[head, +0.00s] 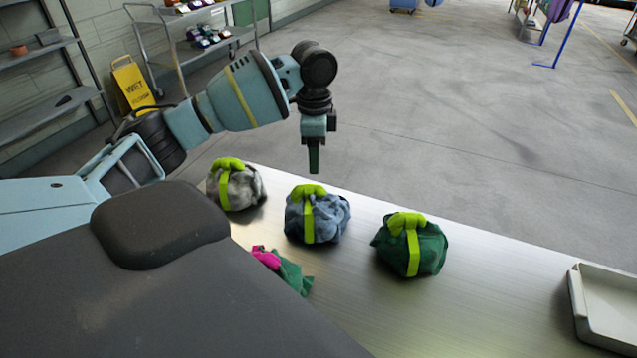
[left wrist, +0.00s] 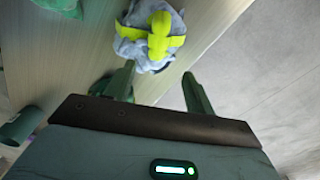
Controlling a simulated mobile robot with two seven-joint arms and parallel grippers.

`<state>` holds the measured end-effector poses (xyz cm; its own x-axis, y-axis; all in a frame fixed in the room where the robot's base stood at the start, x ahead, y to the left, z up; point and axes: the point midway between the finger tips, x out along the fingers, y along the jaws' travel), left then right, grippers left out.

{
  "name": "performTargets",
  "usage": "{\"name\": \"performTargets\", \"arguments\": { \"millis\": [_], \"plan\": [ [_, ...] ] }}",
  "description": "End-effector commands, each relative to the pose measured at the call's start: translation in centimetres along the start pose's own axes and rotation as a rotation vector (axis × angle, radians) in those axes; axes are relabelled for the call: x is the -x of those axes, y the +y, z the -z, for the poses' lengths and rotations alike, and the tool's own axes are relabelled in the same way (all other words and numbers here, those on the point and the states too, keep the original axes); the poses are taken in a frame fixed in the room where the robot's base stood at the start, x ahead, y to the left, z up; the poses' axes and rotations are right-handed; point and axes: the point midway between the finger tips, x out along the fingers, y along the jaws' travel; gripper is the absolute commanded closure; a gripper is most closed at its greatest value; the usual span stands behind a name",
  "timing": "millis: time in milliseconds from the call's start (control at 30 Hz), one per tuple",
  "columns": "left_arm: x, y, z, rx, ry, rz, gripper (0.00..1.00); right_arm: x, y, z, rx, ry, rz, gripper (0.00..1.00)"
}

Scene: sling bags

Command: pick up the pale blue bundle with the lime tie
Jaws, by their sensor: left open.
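The pale blue bundle (head: 333,219) with its lime tie sits on the metal table, between a whitish bundle and a dark green bundle. My left gripper (head: 314,168) points down above and behind it, apart from it and empty. In the left wrist view a bluish-grey bundle (left wrist: 136,46) with a lime tie, apparently the same one, lies past the left fingertip. There my left gripper (left wrist: 158,82) has its two fingers spread with nothing between them. My right gripper is not in view.
The whitish bundle (head: 246,186) and the dark green bundle (head: 430,248) also have lime ties. A small green and pink cloth (head: 290,273) lies in front. A pale tray (head: 590,318) stands at the right end. The table between the green bundle and tray is clear.

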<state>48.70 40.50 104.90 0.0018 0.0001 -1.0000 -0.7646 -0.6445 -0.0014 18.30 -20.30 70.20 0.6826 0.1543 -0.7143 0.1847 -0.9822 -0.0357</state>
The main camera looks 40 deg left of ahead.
Motion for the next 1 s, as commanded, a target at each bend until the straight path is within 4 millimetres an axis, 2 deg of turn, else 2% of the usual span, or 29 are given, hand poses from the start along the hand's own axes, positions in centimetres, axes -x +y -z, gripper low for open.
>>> {"name": "performTargets", "arguments": {
  "millis": [167, 433, 733, 1000],
  "plan": [
    [-1.9, 0.1, 0.0, 0.0, -0.003, -0.003, 0.46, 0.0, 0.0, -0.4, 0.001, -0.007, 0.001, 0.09],
    [-3.0, 0.3, 0.0, -0.001, -0.002, -0.002, 0.46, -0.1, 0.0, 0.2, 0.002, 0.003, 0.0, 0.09],
    [-6.9, 0.7, 0.0, 0.0, -0.001, -0.001, 0.46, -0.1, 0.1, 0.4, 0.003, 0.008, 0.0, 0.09],
    [-7.4, 0.7, 0.0, 0.0, 0.0, 0.001, 0.46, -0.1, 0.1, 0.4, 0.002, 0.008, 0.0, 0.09]
  ]
}}
